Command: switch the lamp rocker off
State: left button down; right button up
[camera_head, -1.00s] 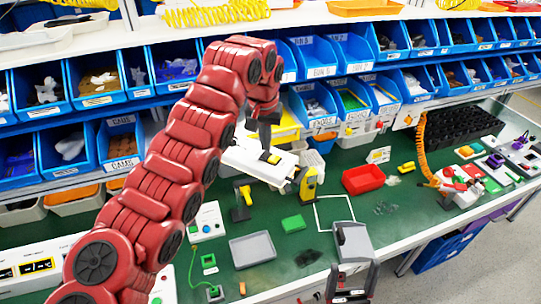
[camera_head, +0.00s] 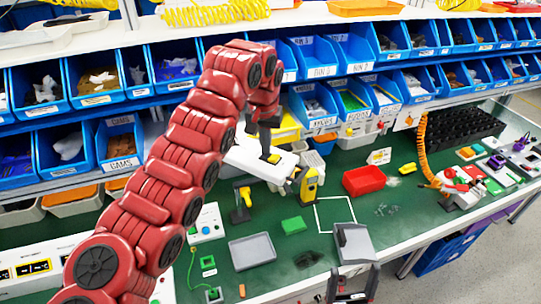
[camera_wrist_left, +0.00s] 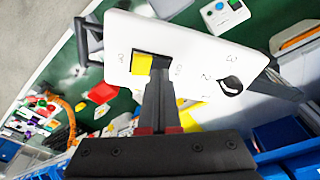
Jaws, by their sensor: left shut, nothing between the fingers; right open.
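A white switch panel (camera_head: 246,160) stands above the bench in the head view and fills the upper middle of the left wrist view (camera_wrist_left: 190,45). Its rocker (camera_wrist_left: 143,64) shows a yellow half on the left and a dark half on the right; the yellow also shows in the head view (camera_head: 271,158). A black rotary knob (camera_wrist_left: 231,84) sits farther right on the panel, with small numerals around it. My left gripper (camera_wrist_left: 160,70) is shut and empty, its tips at the rocker's dark half and partly hiding it; contact is unclear. My right gripper (camera_head: 350,284) is open and empty low in the head view.
A yellow-and-black tool (camera_head: 310,184) stands just right of the panel. A red bin (camera_head: 363,181), a grey tray (camera_head: 252,250) and a green block (camera_head: 293,225) are on the green bench. Blue bins (camera_head: 62,150) line the shelves behind.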

pick_arm(q)
notch_tip(320, 180, up, 7)
jog(key=p, duration=0.3)
dwell(0.5)
jog(key=shift+s+d+f, duration=0.1)
